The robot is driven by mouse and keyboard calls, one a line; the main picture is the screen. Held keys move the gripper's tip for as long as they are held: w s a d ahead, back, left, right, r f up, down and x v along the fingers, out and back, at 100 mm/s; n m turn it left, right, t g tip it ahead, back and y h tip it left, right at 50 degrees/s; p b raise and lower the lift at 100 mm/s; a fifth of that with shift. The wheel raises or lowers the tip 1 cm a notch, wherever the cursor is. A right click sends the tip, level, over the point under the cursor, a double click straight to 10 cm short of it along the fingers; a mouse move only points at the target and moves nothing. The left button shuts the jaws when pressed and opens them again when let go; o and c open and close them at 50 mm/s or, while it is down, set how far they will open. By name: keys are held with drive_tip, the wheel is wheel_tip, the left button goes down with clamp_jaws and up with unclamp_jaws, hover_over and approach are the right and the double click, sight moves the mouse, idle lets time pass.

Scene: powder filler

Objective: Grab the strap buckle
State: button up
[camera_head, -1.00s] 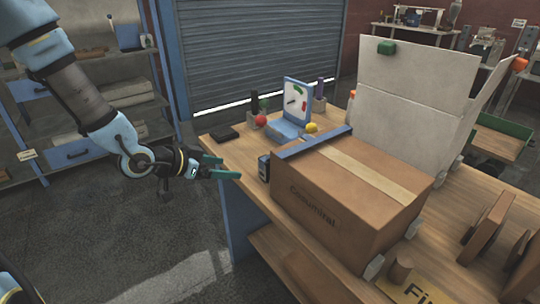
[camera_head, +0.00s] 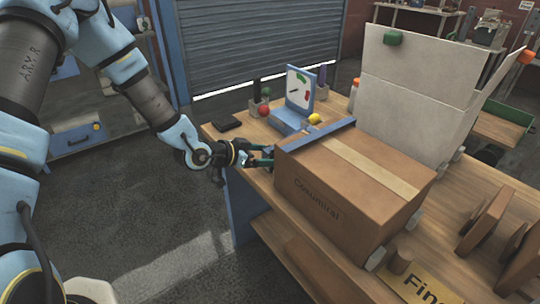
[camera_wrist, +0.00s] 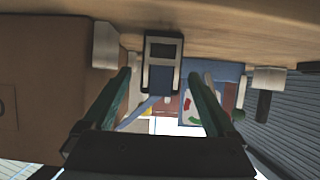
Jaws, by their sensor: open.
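The strap buckle (camera_wrist: 162,64), a small dark block with a pale metal-like frame, shows in the wrist view ahead of and between my fingers. In the head view my gripper (camera_head: 262,158) covers most or all of it. My gripper is open, with green fingers, at the left end of the cardboard box (camera_head: 325,220). The fingers point at the buckle with one on each side in the picture; I cannot tell whether they reach around it. A blue strap (camera_head: 318,134) lies across the box's far end.
The box stands on a wooden table (camera_head: 450,240). Behind it are a blue gauge stand (camera_head: 299,92), a red ball (camera_head: 264,110), a yellow ball (camera_head: 314,118) and a black pad (camera_head: 227,124). White panels (camera_head: 415,95) rise at the back right.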

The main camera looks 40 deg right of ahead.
drive_tip(key=shift+x, duration=0.8)
drive_tip(key=shift+c, duration=0.3)
clamp_jaws()
drive_tip(key=shift+r, duration=0.15)
